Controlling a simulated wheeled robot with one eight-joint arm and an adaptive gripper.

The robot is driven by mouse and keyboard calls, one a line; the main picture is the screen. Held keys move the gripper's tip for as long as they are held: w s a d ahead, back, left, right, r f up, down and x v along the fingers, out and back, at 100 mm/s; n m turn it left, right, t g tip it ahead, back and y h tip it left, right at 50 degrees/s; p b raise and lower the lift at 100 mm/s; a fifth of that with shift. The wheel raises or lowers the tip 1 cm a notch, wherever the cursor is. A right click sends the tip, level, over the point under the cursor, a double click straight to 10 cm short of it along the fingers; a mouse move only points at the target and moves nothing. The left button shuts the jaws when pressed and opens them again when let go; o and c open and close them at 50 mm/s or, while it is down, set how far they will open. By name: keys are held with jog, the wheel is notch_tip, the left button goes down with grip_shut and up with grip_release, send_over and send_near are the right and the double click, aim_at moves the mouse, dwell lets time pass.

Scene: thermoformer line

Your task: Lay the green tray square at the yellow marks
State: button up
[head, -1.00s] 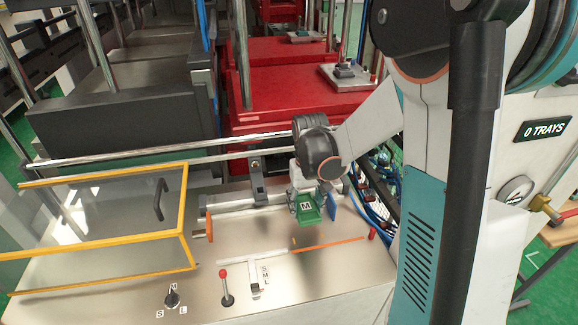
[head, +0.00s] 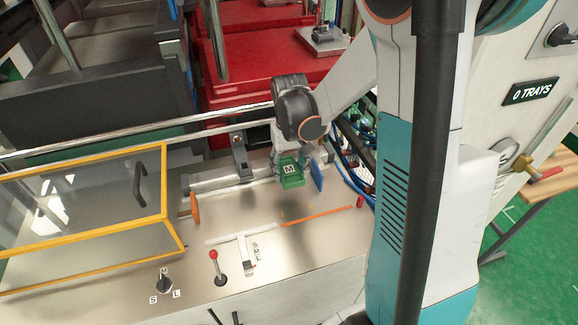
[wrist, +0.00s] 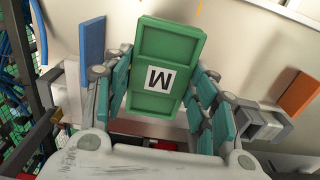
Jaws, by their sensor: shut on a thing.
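The green tray (head: 291,178), with a white M label, is held above the metal table between an orange plate and a blue plate in the head view. It also shows in the wrist view (wrist: 180,50), slightly tilted in the picture. My gripper (wrist: 162,88) is shut on the tray, with teal finger pads at its two sides. In the head view my gripper (head: 289,158) is partly hidden behind the tray and my wrist. A thin yellow mark (wrist: 199,6) shows at the top edge of the wrist view; I cannot make out yellow marks under the tray in the head view.
The orange plate (head: 195,208) is left of the tray and the blue plate (head: 317,176) right. A yellow-framed clear guard (head: 85,205) covers the left. Bare table lies between.

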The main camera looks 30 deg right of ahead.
jog(key=b, duration=0.4)
send_over(289, 193)
jog(key=shift+f, duration=2.65)
jog(key=shift+f+b, duration=1.55)
jog(key=o, duration=1.5)
jog(key=shift+c, duration=0.2)
jog(key=shift+r, duration=0.1)
notch_tip(289, 193, up, 12)
jog(key=shift+f, duration=0.1)
jog(key=s+a+r+n+t, duration=0.1)
jog(key=s+a+r+t, duration=0.1)
jog(key=s+a, duration=0.3)
jog(key=s+a+r+n+t, duration=0.1)
jog(key=s+a+r+t, duration=0.2)
jog(key=s, duration=0.7)
jog(key=shift+s+a+t, duration=0.15)
jog(key=shift+a+t, duration=0.95)
jog(key=shift+a, duration=0.15)
